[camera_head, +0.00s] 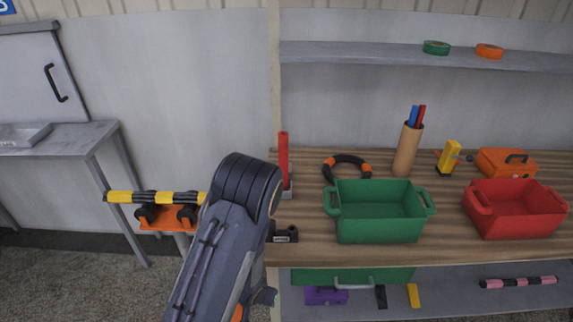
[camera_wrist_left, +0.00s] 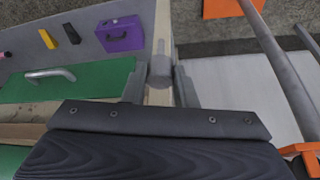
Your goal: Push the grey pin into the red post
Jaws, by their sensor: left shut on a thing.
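The red post (camera_head: 283,160) stands upright on a grey base (camera_head: 287,188) at the left edge of the wooden workbench. My left arm comes up in front of it and hides part of the bench edge. My left gripper (camera_wrist_left: 160,78) shows in the left wrist view, shut on the grey pin (camera_wrist_left: 160,66), a stubby cylinder with a thinner end pointing away. The gripper and pin are hidden behind my arm in the head view. The red post cannot be made out in the left wrist view, so the gap between pin and post cannot be told. My right gripper is not in view.
A yellow-and-black bar (camera_head: 125,197) lies left of my arm.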

